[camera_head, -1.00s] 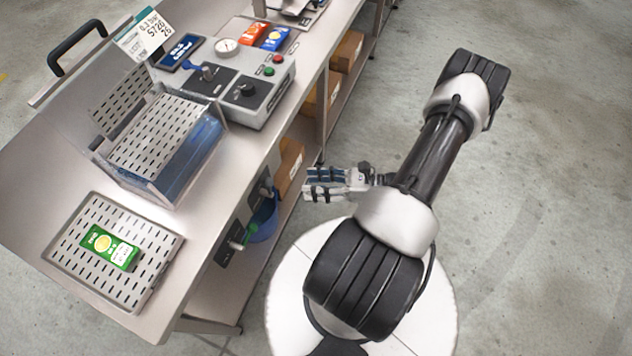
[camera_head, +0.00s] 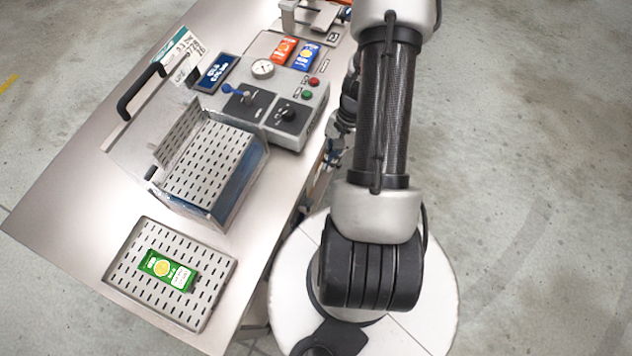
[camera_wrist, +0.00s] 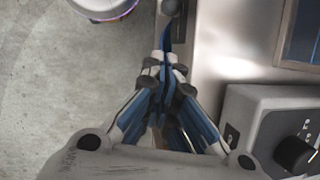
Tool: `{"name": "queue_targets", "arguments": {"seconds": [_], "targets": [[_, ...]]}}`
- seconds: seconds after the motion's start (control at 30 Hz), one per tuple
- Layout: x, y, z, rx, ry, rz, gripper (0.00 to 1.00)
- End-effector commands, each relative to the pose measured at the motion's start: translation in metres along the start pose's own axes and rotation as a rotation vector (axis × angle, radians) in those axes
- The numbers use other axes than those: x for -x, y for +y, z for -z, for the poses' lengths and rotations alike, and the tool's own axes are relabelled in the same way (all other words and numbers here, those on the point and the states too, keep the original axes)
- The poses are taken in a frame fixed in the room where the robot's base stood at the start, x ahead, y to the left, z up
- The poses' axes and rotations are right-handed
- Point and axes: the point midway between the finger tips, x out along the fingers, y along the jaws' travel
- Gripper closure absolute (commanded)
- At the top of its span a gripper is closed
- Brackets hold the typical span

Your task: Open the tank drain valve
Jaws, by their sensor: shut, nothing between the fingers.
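The clear tank (camera_head: 238,200) with bluish water stands on the steel bench, a slotted metal basket (camera_head: 210,160) in its top. My gripper (camera_head: 328,158) is beside the bench's right edge, partly hidden by my arm. In the wrist view my gripper (camera_wrist: 166,68) is shut and empty. Just past its fingertips a narrow blue piece (camera_wrist: 168,36), apparently a lever, stands in front of a dark fitting (camera_wrist: 174,10) on the bench side. I cannot tell whether the fingertips touch it, or whether it is the drain valve.
A control box (camera_head: 290,115) with a blue lever, knob and buttons stands behind the tank. A tray (camera_head: 130,262) with a green packet (camera_head: 168,270) lies at the front. A pale round container (camera_wrist: 104,8) is below, left of the fitting. Open floor lies right.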

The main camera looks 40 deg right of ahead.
Motion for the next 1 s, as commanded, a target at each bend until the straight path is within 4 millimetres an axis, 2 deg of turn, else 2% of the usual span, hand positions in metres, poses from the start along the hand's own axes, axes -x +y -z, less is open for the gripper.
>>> {"name": "queue_targets", "arguments": {"seconds": [0.03, 0.2, 0.3, 0.4, 0.63, 1.0], "targets": [[-0.015, 0.001, 0.0, 0.0, -0.004, -0.003, 1.0], [-0.053, 0.001, 0.0, -0.002, -0.004, -0.002, 1.0], [-0.073, 0.001, -0.001, -0.002, -0.004, -0.002, 1.0], [-0.083, 0.0, -0.013, -0.001, -0.004, -0.001, 1.0], [-0.095, 0.0, -0.027, -0.002, -0.001, 0.0, 1.0], [-0.095, 0.0, -0.029, -0.002, -0.001, 0.001, 1.0]]}}
